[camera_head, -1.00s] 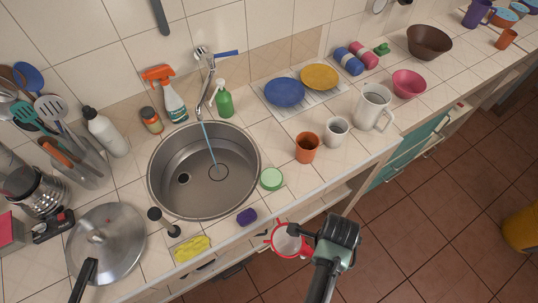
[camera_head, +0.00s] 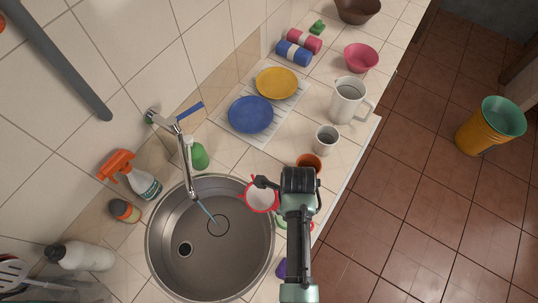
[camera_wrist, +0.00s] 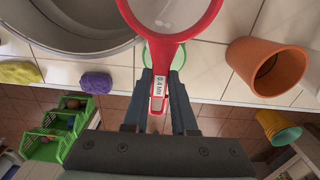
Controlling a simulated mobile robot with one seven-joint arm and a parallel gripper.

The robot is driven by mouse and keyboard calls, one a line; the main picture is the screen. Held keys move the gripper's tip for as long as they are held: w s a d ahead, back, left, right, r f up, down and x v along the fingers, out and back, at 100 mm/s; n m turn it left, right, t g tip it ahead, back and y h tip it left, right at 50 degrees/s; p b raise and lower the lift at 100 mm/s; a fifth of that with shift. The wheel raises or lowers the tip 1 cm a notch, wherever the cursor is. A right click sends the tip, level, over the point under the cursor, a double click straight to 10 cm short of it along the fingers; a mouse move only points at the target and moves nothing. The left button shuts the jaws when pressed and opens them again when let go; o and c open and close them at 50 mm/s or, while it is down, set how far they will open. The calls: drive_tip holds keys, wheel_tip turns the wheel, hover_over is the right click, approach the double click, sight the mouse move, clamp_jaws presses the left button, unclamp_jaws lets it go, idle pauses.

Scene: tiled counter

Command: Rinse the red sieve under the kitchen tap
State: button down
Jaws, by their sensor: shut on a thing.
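My gripper (camera_head: 268,184) is shut on the handle of the red sieve (camera_head: 261,197), at the right rim of the round steel sink (camera_head: 165,262). In the wrist view the red sieve (camera_wrist: 175,38) points away from the fingers (camera_wrist: 160,92), and its handle carries a white label. The kitchen tap (camera_head: 185,160) stands behind the sink with a blue lever. A thin bluish stream (camera_head: 207,213) runs from its spout into the sink, left of the sieve. The sieve is apart from the stream. The sink's rim also shows in the wrist view (camera_wrist: 82,48).
An orange cup (camera_head: 309,162) stands close to my gripper. A green bottle (camera_head: 199,156) and an orange-topped spray bottle (camera_head: 140,180) flank the tap. A purple sponge (camera_head: 282,267) lies on the counter's front edge. The sink basin is clear apart from the stream.

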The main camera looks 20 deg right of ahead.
drive_tip(key=shift+w+a, duration=0.1)
drive_tip(key=shift+a, duration=0.05)
drive_tip(key=shift+s+a+f, duration=0.1)
drive_tip(key=shift+s+a, duration=0.1)
drive_tip(key=shift+a, duration=0.4)
drive_tip(key=a+f+b, duration=0.2)
drive_tip(key=a, duration=1)
drive_tip(key=shift+w+a+f, duration=0.2)
drive_tip(key=shift+w, duration=0.05)
drive_tip(key=shift+w, duration=0.1)
drive_tip(key=shift+w+b, duration=0.3)
drive_tip(key=shift+w, duration=0.2)
